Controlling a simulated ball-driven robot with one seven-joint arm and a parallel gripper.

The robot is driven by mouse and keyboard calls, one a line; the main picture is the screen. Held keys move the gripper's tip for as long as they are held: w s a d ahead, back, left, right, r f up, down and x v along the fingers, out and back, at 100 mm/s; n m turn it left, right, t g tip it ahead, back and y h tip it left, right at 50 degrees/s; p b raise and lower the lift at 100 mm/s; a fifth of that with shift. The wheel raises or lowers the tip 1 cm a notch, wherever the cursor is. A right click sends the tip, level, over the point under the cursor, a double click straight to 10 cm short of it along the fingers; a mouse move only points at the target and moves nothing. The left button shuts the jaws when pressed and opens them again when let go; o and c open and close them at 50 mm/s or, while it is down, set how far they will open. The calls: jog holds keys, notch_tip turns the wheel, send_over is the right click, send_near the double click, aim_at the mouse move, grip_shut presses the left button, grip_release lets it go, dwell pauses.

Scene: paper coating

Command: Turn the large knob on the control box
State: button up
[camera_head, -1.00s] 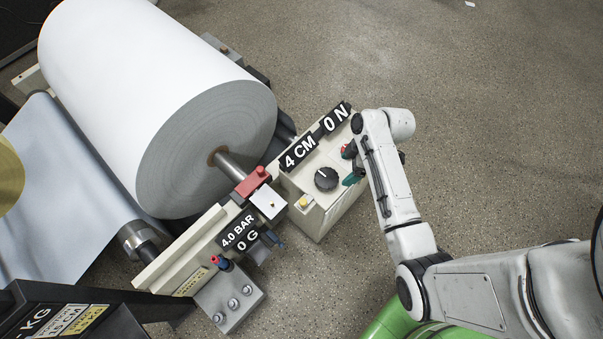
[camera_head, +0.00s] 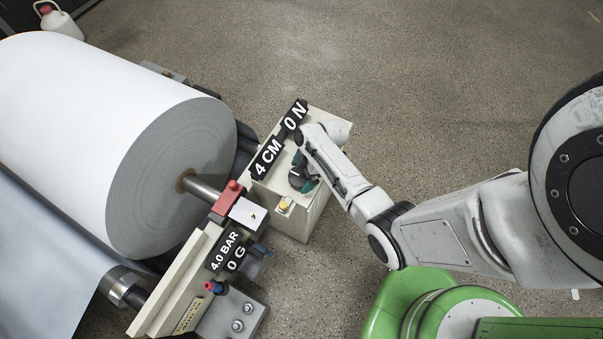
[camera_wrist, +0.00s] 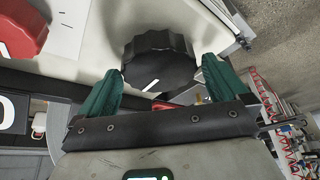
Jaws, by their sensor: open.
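The control box (camera_head: 304,220) is a cream box with "4 CM" and "0 N" displays along its left edge. Its large black knob (camera_wrist: 158,60), with a white pointer line, fills the middle of the wrist view. My gripper (camera_wrist: 160,84) is open, with one green finger on each side of the knob. The right finger looks close to the knob's side, but I cannot tell whether either finger touches it. In the head view my gripper (camera_head: 303,172) is over the box top and mostly covers the knob.
A red button (camera_wrist: 22,30) is left of the knob in the wrist view. A yellow button (camera_head: 284,204) is at the box's near edge. The large paper roll (camera_head: 90,130) and its shaft stand to the left. Floor (camera_head: 430,90) behind and right of the box is clear.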

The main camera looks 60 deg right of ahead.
jog(key=shift+w+f, duration=0.1)
jog(key=shift+f, duration=0.15)
jog(key=c, duration=0.9)
jog(key=shift+o, duration=0.2)
jog(key=shift+m, duration=0.3)
jog(key=m, duration=0.2)
jog(key=m+h+p, duration=0.1)
jog(key=m, duration=0.1)
jog(key=shift+a+r+t+h, duration=0.1)
jog(key=shift+a+t+h, duration=0.05)
jog(key=shift+t+h, duration=0.2)
jog(key=m+h, duration=0.1)
jog(key=m, duration=0.1)
jog(key=m+p, duration=0.1)
jog(key=m, duration=0.2)
jog(key=shift+t+h, duration=0.25)
jog(key=shift+h, duration=0.1)
